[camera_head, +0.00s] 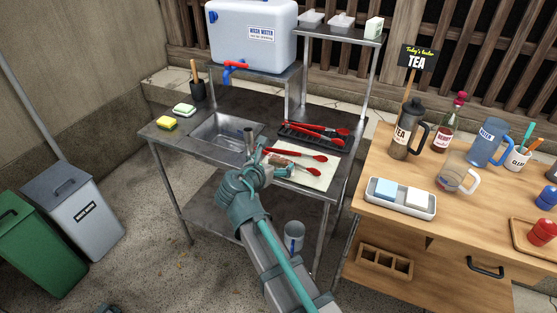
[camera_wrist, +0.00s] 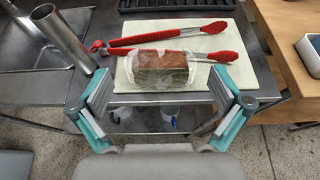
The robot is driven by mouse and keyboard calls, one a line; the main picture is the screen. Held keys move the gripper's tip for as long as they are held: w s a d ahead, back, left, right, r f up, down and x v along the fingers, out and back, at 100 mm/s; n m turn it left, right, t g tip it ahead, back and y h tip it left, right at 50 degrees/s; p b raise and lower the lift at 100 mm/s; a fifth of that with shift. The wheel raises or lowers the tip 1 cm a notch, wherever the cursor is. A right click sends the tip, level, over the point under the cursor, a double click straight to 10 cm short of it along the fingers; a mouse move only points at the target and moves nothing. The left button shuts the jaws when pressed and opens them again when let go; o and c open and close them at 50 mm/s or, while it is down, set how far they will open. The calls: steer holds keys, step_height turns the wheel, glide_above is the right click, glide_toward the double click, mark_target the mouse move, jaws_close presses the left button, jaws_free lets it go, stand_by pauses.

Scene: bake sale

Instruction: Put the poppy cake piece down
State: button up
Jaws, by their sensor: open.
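The poppy cake piece, a brown block in clear wrap (camera_wrist: 160,70), lies on the pale board (camera_wrist: 250,85) near its front edge in the wrist view. In the head view the cake piece (camera_head: 279,162) is partly hidden by my gripper (camera_head: 268,168). In the wrist view my gripper (camera_wrist: 163,98) is open, with one finger on each side of the cake piece and slightly nearer the camera. Neither finger touches it. Whether the wrap overhangs the board's edge is hard to tell.
Red-tipped tongs (camera_wrist: 170,34) lie on the board behind the cake piece, one arm partly hidden by it. A dark rack (camera_head: 300,140) with more red tongs is behind. A metal sink (camera_head: 225,133) is left, with an upright steel tube (camera_wrist: 62,40) close by. A wooden table (camera_head: 370,170) stands right.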

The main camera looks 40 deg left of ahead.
steer(key=v, duration=0.6)
steer(key=shift+s+d+r, duration=0.1)
steer(key=shift+s+r, duration=0.05)
steer(key=shift+s, duration=0.25)
steer(key=shift+c, duration=0.5)
steer(key=shift+s+r, duration=0.1)
steer(key=shift+s, duration=0.1)
steer(key=shift+c, duration=1.4)
steer(key=c, duration=0.4)
